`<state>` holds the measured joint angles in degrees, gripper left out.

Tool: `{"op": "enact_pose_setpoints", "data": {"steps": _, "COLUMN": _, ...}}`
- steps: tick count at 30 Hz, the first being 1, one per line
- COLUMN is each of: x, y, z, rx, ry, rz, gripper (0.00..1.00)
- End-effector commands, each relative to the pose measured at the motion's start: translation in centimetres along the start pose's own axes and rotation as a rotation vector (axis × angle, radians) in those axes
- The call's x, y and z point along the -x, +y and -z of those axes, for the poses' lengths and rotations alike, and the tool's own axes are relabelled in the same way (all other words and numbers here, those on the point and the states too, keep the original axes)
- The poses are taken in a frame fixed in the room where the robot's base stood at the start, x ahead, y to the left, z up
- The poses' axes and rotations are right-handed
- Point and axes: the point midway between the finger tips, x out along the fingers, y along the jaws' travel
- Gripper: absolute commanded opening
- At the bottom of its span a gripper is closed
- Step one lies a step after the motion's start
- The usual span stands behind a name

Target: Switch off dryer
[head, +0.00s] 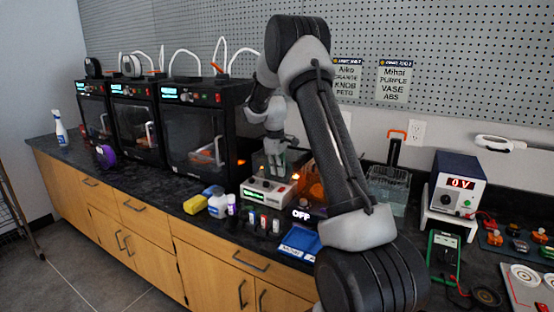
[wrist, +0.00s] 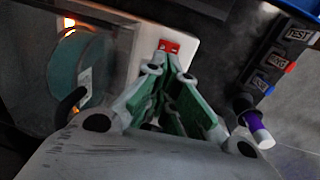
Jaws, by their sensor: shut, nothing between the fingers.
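The dryer (head: 262,197) is a light box with a small display on its front, on the dark counter below the printers. An orange glow shows beside it. In the wrist view its white panel (wrist: 150,65) carries a red rocker switch (wrist: 168,46). A teal spool (wrist: 75,68) shows behind clear glass next to an orange light. My gripper (head: 276,172) points down over the top of the dryer. In the wrist view its green-padded fingers (wrist: 166,72) are shut and empty, with tips close to the red switch. I cannot tell whether they touch it.
Three black printers (head: 200,130) stand to the left. Several small labelled items (head: 264,224), a yellow sponge (head: 195,204) and a blue tray (head: 299,242) lie in front of the dryer. A wire basket (head: 388,187) and a power supply (head: 455,185) stand to the right.

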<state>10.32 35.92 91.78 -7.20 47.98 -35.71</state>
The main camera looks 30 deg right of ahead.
Motion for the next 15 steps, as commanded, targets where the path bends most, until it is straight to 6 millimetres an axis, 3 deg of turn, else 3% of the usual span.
{"op": "enact_pose_setpoints", "data": {"steps": 6, "x": -3.8, "y": 0.0, "z": -0.1, "rx": 0.000, "ry": -0.001, "rz": 0.002, "gripper": 0.00}}
{"op": "enact_pose_setpoints", "data": {"steps": 15, "x": -5.4, "y": 0.0, "z": 0.0, "rx": 0.000, "ry": 0.000, "rz": 0.000, "gripper": 0.00}}
